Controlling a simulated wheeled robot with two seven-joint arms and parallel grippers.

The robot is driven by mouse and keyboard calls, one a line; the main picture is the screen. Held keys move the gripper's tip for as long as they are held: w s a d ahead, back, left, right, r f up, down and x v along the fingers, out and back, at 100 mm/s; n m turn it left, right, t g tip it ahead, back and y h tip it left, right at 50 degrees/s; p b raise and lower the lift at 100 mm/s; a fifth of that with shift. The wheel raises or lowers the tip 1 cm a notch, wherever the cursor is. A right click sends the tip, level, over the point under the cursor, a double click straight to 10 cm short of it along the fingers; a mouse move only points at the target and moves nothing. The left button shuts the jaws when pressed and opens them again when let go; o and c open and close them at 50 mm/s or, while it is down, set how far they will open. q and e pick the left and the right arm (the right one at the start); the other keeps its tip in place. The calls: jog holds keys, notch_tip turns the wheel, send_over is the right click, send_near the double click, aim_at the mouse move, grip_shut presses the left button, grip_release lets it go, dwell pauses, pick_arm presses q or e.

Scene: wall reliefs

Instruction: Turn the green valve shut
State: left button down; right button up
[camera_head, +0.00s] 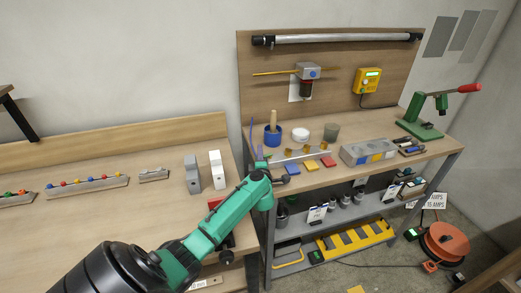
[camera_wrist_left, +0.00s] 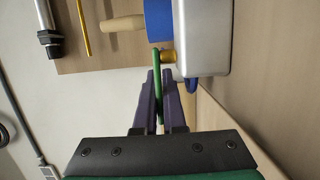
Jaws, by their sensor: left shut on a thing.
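The green valve's handle (camera_wrist_left: 156,66) shows in the left wrist view as a thin green lever beside a brass fitting (camera_wrist_left: 168,57) on a grey metal block (camera_wrist_left: 203,38). My left gripper (camera_wrist_left: 161,76) has its purple fingers shut on this handle, with the lever running down between them. In the head view my left gripper (camera_head: 257,151) is at the left end of the grey valve rail (camera_head: 305,157) on the right bench. The green handle cannot be made out there. My right gripper is not in view.
A blue pot (camera_head: 272,138) with a wooden handle in it stands close behind the gripper. White and grey upright pieces (camera_head: 217,170) stand on the left bench. A green press (camera_head: 418,126) is far right.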

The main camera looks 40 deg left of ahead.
pick_arm(q)
jog(key=shift+s+d+f+n+g+y, duration=0.1)
jog(key=shift+d+n+g+y, duration=0.05)
jog(key=shift+n+g+y, duration=0.3)
jog(key=shift+s+d+f+n+g+y, duration=0.1)
jog(key=shift+n+g+y, duration=0.25)
jog(key=shift+g+y, duration=0.1)
jog(key=shift+s+d+f+n+g+y+b, duration=0.15)
jog(key=shift+n+g+y+b, duration=0.15)
jog(key=shift+n+g+y, duration=0.15)
jog(key=shift+s+d+n+g+y+b, duration=0.1)
jog(key=shift+n+g+y+b, duration=0.2)
jog(key=shift+g, duration=0.25)
jog(key=n+g+b, duration=0.1)
jog(key=n+g+y+b, duration=0.1)
jog(key=g+b, duration=0.1)
jog(key=s+n+g+y+b, duration=0.1)
jog(key=shift+d+n+g+b, duration=0.25)
jog(key=shift+g+b, duration=0.05)
jog(key=shift+g, duration=0.1)
jog(key=shift+s+d+n+g+y+b, duration=0.1)
jog(key=shift+n+g+y+b, duration=0.15)
jog(key=shift+n+g+b, duration=0.25)
jog(key=c, duration=1)
grip_release()
jog(key=shift+r, duration=0.25)
